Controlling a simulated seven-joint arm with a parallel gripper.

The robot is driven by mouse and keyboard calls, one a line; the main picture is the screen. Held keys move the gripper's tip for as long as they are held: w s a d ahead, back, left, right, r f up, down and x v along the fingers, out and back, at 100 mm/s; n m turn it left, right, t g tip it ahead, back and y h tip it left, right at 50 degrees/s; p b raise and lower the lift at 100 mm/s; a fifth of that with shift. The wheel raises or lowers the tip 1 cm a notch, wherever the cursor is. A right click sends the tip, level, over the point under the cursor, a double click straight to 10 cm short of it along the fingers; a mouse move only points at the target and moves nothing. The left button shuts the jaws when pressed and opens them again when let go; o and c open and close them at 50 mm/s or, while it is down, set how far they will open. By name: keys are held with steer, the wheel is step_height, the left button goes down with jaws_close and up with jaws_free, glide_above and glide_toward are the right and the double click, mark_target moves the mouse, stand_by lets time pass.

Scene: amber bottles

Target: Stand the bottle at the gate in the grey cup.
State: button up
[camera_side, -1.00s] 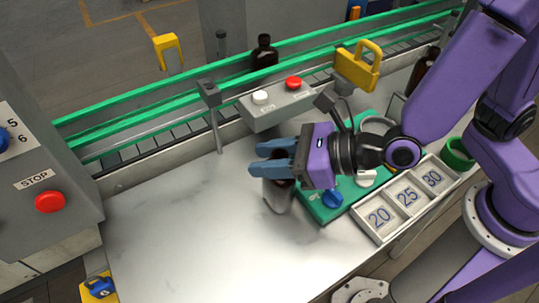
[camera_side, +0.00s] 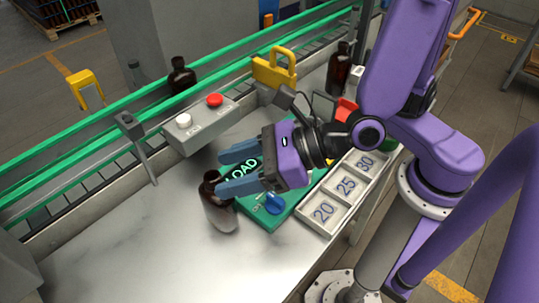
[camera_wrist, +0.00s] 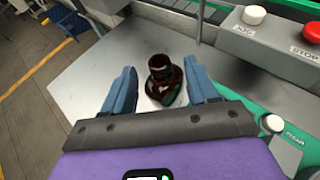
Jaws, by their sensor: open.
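An amber bottle (camera_side: 219,207) stands upright on the pale worktop, left of the green LOAD board (camera_side: 287,203). My gripper (camera_side: 220,172) is open and empty, its blue fingers pointing at this bottle from the right. In the wrist view the same bottle (camera_wrist: 162,82) shows between the two open fingers, toward their tips; I cannot tell whether they touch it. A second amber bottle (camera_side: 182,76) stands on the conveyor, and a third (camera_side: 339,70) stands farther right. I cannot tell which is at the gate. The grey cup cannot be made out now; my wrist covers part of the board.
A grey button box (camera_side: 196,128) with white and red buttons stands behind my gripper. The green conveyor rail (camera_side: 100,122) runs along the back, with a yellow bracket (camera_side: 273,68) beside it. A numbered tray (camera_side: 346,186) lies to the right. The front left worktop is clear.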

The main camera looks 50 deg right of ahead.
steer(key=v, duration=0.6)
steer(key=shift+d, duration=0.15)
